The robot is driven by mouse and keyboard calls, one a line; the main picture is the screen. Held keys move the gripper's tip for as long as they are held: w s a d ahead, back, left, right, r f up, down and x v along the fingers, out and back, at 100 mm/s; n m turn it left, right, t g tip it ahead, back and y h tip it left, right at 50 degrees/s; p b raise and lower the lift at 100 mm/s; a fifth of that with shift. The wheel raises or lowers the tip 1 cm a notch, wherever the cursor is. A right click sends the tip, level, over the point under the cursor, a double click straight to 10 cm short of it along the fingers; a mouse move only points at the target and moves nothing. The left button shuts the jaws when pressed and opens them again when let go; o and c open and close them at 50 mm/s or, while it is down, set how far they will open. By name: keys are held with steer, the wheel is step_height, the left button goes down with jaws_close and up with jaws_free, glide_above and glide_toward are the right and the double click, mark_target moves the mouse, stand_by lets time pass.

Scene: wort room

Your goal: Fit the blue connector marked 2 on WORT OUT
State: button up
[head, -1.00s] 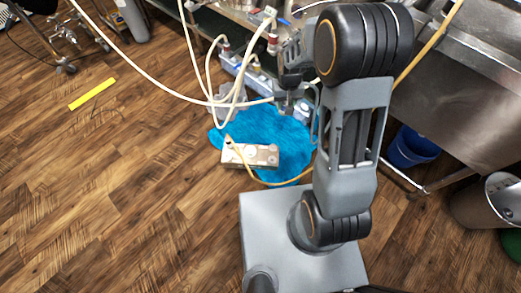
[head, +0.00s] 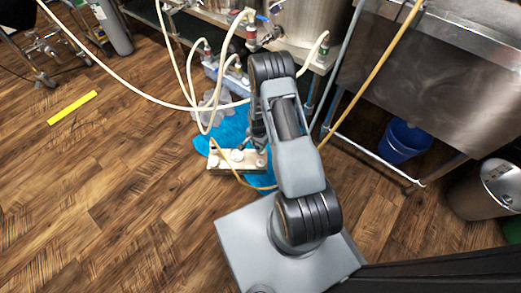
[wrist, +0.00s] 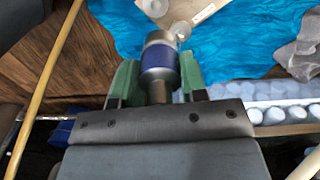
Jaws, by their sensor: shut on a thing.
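My gripper (wrist: 157,85) has green fingers either side of a metal connector with a blue band (wrist: 157,55), shut on it. The connector points away from the wrist, and no number is legible on it. In the head view my arm covers most of the gripper. A pale metal block (head: 222,161) with round fittings on top lies at the edge of a blue cloth (head: 233,126), close left of the arm's end. I cannot read a WORT OUT mark in either view.
Cream hoses (head: 172,103) loop over the cloth from the steel stand. A steel table (head: 420,75) stands right, with a blue bucket (head: 402,140) beneath. A yellow strip (head: 72,107) lies left. Wooden floor is clear at lower left.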

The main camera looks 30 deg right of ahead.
steer(key=f, duration=0.2)
steer(key=f+m, duration=0.1)
steer(key=shift+s+d+f+b, duration=0.2)
steer(key=shift+s+d+b, duration=0.1)
steer(key=shift+d+b, duration=0.05)
steer(key=shift+f+b, duration=2.55)
steer(key=shift+f, duration=0.75)
steer(key=shift+f+b, duration=1.15)
steer(key=shift+f, duration=0.15)
steer(key=o, duration=1.1)
steer(key=shift+r, duration=0.1)
step_height(320, 180, up, 14)
steer(key=p, duration=0.6)
steer(key=shift+a, duration=0.1)
